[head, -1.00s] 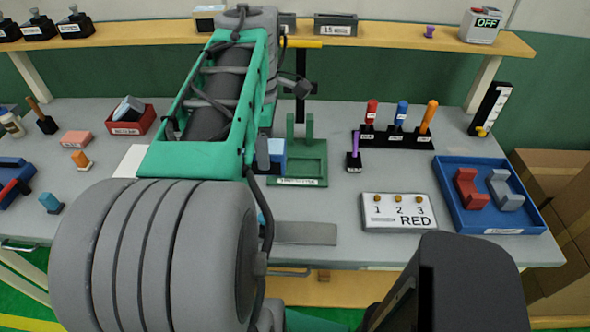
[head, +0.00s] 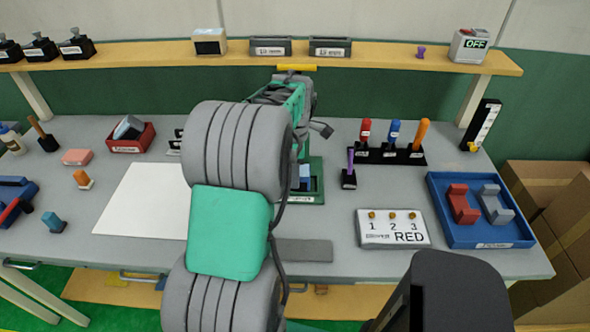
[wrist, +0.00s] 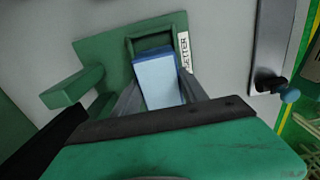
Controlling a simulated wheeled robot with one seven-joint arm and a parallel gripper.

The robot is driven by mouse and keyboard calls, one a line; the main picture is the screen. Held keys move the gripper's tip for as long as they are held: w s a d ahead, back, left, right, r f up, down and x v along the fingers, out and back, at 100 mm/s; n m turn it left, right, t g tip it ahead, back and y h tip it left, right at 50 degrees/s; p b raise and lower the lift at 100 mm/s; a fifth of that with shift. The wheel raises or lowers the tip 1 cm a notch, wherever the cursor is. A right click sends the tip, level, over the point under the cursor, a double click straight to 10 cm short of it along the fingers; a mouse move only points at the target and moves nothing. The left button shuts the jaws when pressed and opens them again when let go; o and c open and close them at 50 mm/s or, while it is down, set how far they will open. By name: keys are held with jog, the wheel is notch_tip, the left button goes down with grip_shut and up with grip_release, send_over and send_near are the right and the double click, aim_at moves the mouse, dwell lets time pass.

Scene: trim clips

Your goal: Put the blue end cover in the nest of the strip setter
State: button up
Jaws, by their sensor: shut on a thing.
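The strip setter (head: 316,168) is a green fixture with a framed nest and a raised post, standing mid-bench and partly hidden by my arm. The blue end cover (wrist: 158,80) is a light-blue block with a darker blue far end. My gripper (wrist: 160,92) is shut on it, with a grey finger on each side. In the wrist view the cover's far end overlaps the setter's nest (wrist: 150,42); I cannot tell whether it touches the nest floor. In the head view my arm hides the fingers, and a bit of the cover (head: 305,182) shows at the nest.
A rack with red, blue and orange tools (head: 390,155) and a purple-handled tool (head: 349,180) stand right of the setter. A blue tray (head: 465,234) lies far right. A white sheet (head: 135,208) lies left.

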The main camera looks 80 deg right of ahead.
jog(key=shift+f, duration=0.1)
jog(key=o, duration=1.5)
jog(key=shift+c, duration=0.2)
notch_tip(320, 180, up, 12)
jog(key=w+a, duration=0.4)
jog(key=w, duration=0.3)
jog(key=w+a, duration=0.5)
jog(key=w, duration=0.3)
jog(key=w+a+t+h, duration=0.1)
jog(key=w+a, duration=0.9)
jog(key=a, duration=0.4)
jog(key=a+f+m+t, duration=0.1)
jog(key=a+f, duration=0.2)
jog(key=a, duration=0.9)
jog(key=a+f+m+t+y, duration=0.1)
jog(key=a+f, duration=0.2)
jog(key=a, duration=0.9)
jog(key=shift+s+a+f+b, duration=0.3)
jog(key=shift+s+a+b, duration=0.1)
jog(key=shift+s, duration=0.05)
